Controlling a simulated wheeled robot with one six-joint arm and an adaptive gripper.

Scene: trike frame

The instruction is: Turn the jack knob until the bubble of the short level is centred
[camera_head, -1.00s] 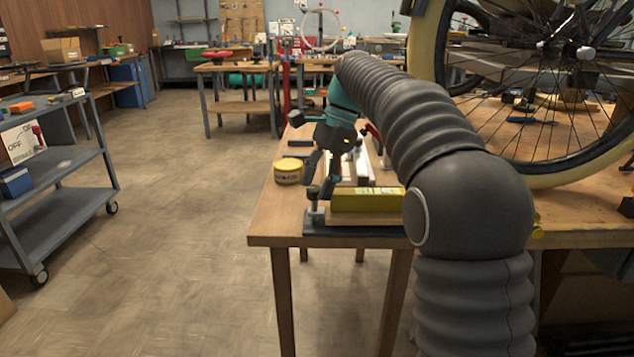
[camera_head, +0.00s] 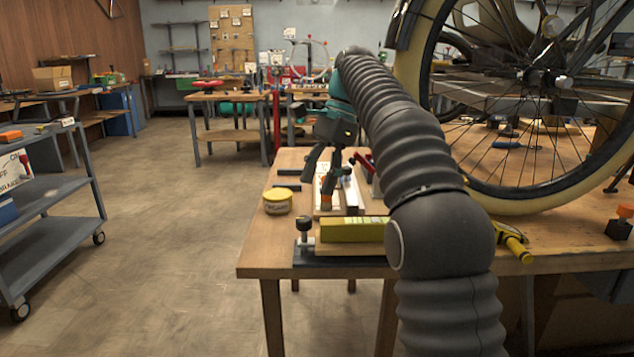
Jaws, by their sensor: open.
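The black jack knob (camera_head: 304,225) stands upright on a post at the left end of a dark base plate (camera_head: 325,258) near the table's front left corner. A yellow-green level (camera_head: 352,229) lies on the wooden block to the right of the knob; my arm covers its right end. No bubble can be made out on it. My gripper (camera_head: 318,188) is open and empty, pointing down above and behind the knob, apart from it in the picture.
A large wheel (camera_head: 400,75) rises at right. A grey cart (camera_head: 45,243) stands far left; the floor between is clear.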

